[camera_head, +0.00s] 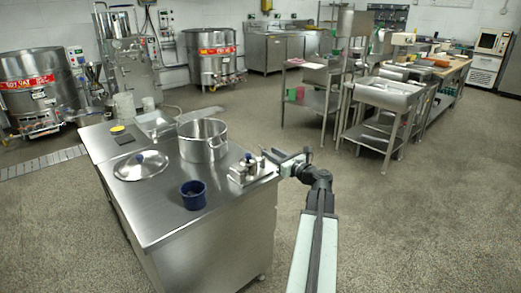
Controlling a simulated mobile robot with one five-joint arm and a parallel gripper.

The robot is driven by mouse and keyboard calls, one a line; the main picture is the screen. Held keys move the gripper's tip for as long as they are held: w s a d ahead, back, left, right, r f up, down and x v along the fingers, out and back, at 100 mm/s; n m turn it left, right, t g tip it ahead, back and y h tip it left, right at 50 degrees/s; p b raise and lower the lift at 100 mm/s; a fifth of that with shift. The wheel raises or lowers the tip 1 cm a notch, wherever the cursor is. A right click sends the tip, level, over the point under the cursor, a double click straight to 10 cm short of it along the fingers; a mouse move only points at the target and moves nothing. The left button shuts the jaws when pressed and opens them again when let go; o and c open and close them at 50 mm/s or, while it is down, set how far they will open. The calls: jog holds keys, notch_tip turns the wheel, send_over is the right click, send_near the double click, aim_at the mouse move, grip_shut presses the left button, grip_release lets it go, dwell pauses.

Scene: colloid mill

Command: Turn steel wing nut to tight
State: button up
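A small steel fixture (246,171) with several short upright parts stands at the right edge of the steel counter (155,215). The steel wing nut is too small to pick out for certain; it may be among the parts on this fixture. My arm reaches in from the lower right, and my gripper (272,156) is at the right end of the fixture, close to its top. I cannot tell whether it touches anything there. The fingers are too small to show whether they are open or shut.
On the counter are a steel pot (203,148), a lid (141,168) with a dark knob, a blue cup (193,197), and a yellow-topped item (117,129). Steel tables (385,97) stand behind to the right. The floor (430,220) on the right is clear.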

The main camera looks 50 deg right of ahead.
jog(key=w, duration=0.5)
jog(key=shift+d, duration=0.2)
